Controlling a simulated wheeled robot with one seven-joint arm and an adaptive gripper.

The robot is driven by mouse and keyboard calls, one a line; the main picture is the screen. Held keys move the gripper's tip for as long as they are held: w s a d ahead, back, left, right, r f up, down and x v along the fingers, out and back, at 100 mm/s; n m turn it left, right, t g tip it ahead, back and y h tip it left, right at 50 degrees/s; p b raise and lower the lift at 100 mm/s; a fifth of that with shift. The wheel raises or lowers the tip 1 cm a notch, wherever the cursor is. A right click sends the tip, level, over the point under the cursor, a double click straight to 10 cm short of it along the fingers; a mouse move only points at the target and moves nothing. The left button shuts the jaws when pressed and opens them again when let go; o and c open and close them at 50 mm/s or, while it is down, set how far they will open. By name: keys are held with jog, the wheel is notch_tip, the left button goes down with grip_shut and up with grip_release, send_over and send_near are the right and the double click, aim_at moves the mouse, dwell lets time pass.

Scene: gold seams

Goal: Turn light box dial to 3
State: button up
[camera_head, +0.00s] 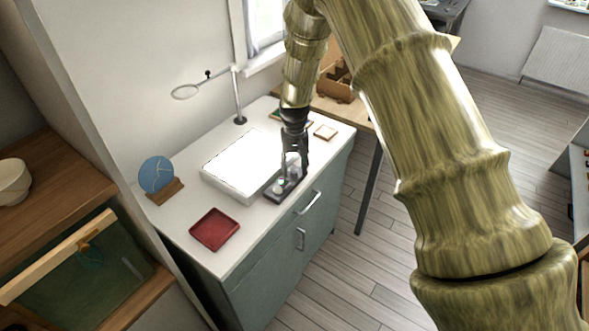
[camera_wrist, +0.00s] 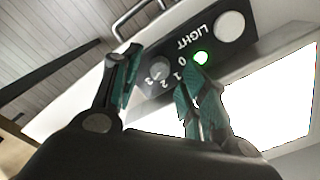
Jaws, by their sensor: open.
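The light box (camera_head: 240,168) lies on the white cabinet top, its panel glowing white; the glowing panel also shows in the wrist view (camera_wrist: 275,100). Along its front edge is a dark control strip (camera_head: 284,189), marked LIGHT in the wrist view (camera_wrist: 195,38). The strip carries a grey dial (camera_wrist: 160,67) with numbers 0 to 3, a lit green lamp (camera_wrist: 201,58) and a round white knob (camera_wrist: 229,26). My gripper (camera_head: 293,168) points down over the strip. In the wrist view its open fingers (camera_wrist: 158,85) stand either side of the dial. Contact and the dial's pointer cannot be made out.
A red tray (camera_head: 214,230) and a blue disc on a wooden stand (camera_head: 158,176) are on the cabinet top. A magnifier on a post (camera_head: 238,95) stands behind the box. Cabinet handles (camera_head: 308,202) face front.

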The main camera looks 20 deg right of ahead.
aim_at(295, 172)
notch_tip(295, 172, up, 10)
dwell(0.5)
jog(key=shift+r, duration=0.1)
